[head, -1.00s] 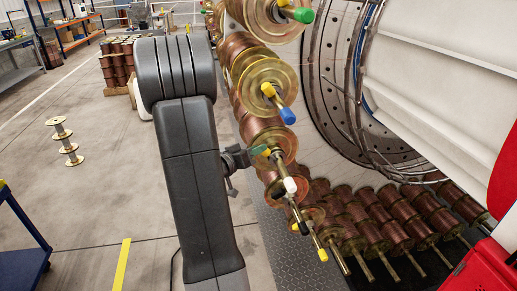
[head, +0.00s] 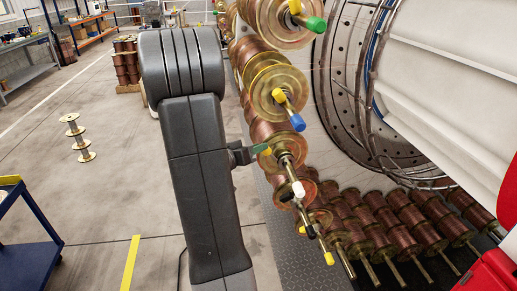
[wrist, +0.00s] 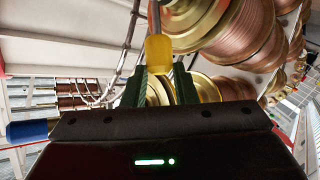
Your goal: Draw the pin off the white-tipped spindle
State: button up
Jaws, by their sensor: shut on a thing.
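The white-tipped spindle (head: 298,188) sticks out from a copper spool on the carousel, right of my arm in the head view. My gripper (head: 262,152) is at its left, up the spindle from the white tip. Its green fingers (wrist: 158,88) are shut on the yellow head of the pin (wrist: 158,54) in the wrist view. A thin grey shank runs up from that head out of the frame. Whether the shank is still in the spindle cannot be told.
A blue-tipped spindle (head: 297,122) with its own yellow pin (head: 279,96) is above, and a green-tipped one (head: 316,25) higher still. A yellow-tipped spindle (head: 329,258) is below. More copper spools (head: 407,232) line the lower right. Open floor (head: 110,200) lies left.

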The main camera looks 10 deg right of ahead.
jog(key=a, duration=1.1)
jog(key=shift+s+a, duration=0.2)
